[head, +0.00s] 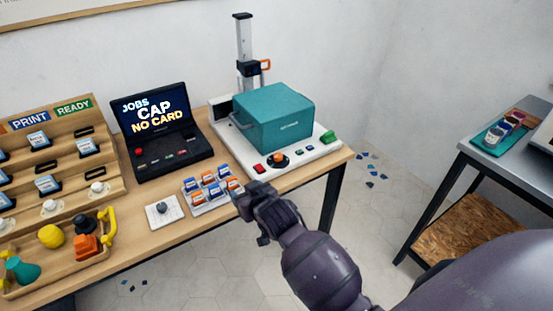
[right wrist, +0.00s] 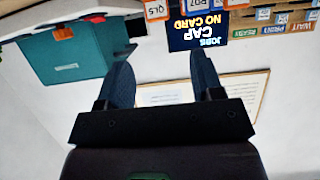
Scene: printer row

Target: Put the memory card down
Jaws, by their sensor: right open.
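Several small memory cards with blue or orange labels stand in a pale holder (head: 212,204) near the table's front edge. I cannot tell which one is the task's card. My right gripper (head: 247,200) is just right of the holder, at the table's front edge. In the right wrist view the right gripper (right wrist: 162,75) has its fingers apart with nothing between them. That view is upside down and shows orange-labelled cards (right wrist: 157,9) at its top, beyond the fingertips. My left gripper is not in view.
A black console (head: 160,132) reads "JOBS CAP NO CARD". A teal printer box (head: 275,118) stands on a white base behind my gripper. A wooden rack (head: 95,118) with cards is at left, above a tray of coloured shapes (head: 60,268). A small white pad (head: 164,213) lies left of the holder.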

